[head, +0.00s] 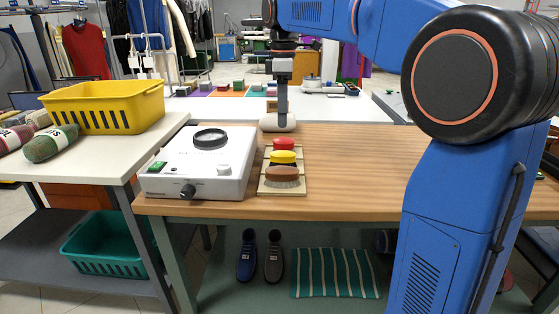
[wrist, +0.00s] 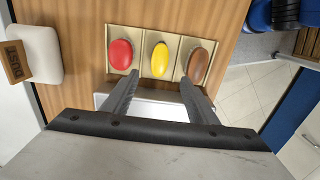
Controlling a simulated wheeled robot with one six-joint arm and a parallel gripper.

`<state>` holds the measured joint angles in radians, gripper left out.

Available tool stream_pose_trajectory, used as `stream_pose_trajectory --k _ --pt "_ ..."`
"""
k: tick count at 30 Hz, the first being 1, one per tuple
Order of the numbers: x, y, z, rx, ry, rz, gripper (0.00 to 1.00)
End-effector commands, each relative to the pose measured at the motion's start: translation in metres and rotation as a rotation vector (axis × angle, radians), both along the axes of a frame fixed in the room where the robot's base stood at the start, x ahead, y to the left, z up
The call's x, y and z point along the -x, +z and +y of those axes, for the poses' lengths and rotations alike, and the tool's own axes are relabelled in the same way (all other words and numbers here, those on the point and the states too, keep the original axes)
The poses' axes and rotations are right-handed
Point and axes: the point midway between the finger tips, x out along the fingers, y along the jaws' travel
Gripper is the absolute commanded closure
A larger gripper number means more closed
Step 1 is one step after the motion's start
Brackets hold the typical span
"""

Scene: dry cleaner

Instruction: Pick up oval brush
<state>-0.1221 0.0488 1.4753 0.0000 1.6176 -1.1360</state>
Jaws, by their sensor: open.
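In the wrist view the brush (wrist: 198,63) is at the right end of the row. My gripper (wrist: 158,80) is open and empty above the tray. Its fingers point towards the row, with the yellow oval piece (wrist: 160,60) between their lines and the brush beyond the right finger. In the head view I cannot clearly make out the fingers.
The tray (head: 264,189) lies on the wooden counter (head: 350,170). A white device (head: 195,155) stands close on its left. Behind the tray is a white rounded base (head: 277,122). The counter to the right of the tray is clear. A yellow basket (head: 105,107) is on the left table.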

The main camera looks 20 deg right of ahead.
Motion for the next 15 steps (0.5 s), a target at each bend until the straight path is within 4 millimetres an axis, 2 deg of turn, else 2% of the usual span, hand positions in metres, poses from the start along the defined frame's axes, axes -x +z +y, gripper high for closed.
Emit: stream_pose_trajectory --k 9,15 --pt "0.001 -0.056 0.0 0.0 -0.001 0.002 0.47" --pt "0.0 -0.076 0.0 0.0 -0.001 0.0 0.47"
